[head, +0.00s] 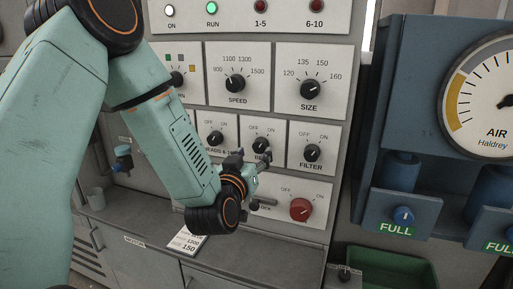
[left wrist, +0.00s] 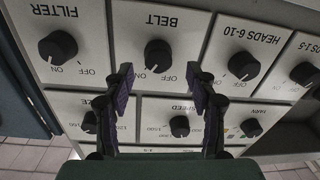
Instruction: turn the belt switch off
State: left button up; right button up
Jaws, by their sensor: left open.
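The belt switch (head: 262,146) is a black knob on a white plate, partly hidden behind my left gripper (head: 251,160) in the head view. In the left wrist view the same belt switch (left wrist: 157,55) appears upside down under the word BELT. My right gripper is not in view.
The filter knob (head: 312,153) and heads 6-10 knob (head: 215,138) flank the belt switch closely. The speed knob (head: 235,84) and size knob (head: 310,89) are above. A red knob (head: 300,209) is below right. A blue unit with an air gauge (head: 491,95) stands right.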

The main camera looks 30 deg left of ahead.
aim_at(258, 148)
pick_arm(q)
jog(key=shift+w+r, duration=0.1)
jog(key=shift+w, duration=1.05)
jog(key=shift+w+a, duration=0.15)
jog(key=shift+w, duration=0.25)
jog(key=shift+w+a+f, duration=0.2)
jog(key=shift+a, duration=0.1)
jog(key=shift+s+r, duration=0.1)
jog(key=shift+s, duration=0.05)
jog(key=shift+c, duration=0.4)
jog(key=shift+d, duration=0.25)
jog(key=c, duration=0.3)
jog(key=shift+a, duration=0.25)
jog(key=c, duration=0.5)
jog(key=shift+d, duration=0.1)
jog(key=shift+c, duration=1.4)
